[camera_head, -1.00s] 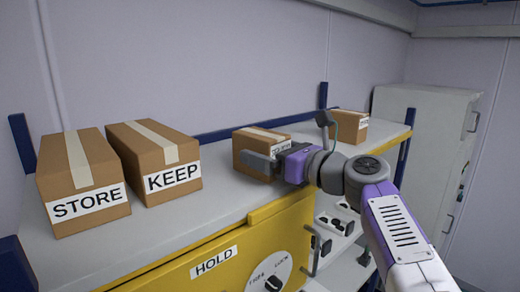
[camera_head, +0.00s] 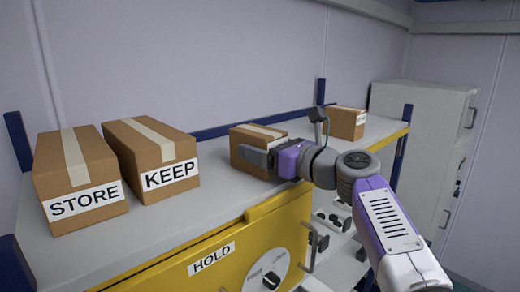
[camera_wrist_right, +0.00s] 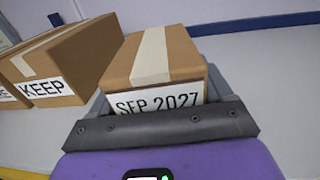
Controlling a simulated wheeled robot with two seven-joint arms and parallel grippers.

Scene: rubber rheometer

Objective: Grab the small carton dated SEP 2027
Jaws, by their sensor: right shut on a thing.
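The small carton labelled SEP 2027 (camera_wrist_right: 160,62) is brown with a pale tape strip and a white label. It stands upright on the shelf in the head view (camera_head: 254,136), right of the KEEP carton. My right gripper (camera_head: 264,158) is shut on it, with the fingers on either side of the carton. The right gripper also fills the lower part of the wrist view (camera_wrist_right: 165,110), and its body covers the lower edge of the label. My left gripper is not in view.
The STORE carton (camera_head: 75,170) and KEEP carton (camera_head: 150,160) stand at the left of the shelf (camera_head: 190,207). Another small carton (camera_head: 345,122) stands farther right, its label unreadable. A yellow HOLD panel (camera_head: 240,255) is below the shelf front. A grey cabinet (camera_head: 425,125) stands at the right.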

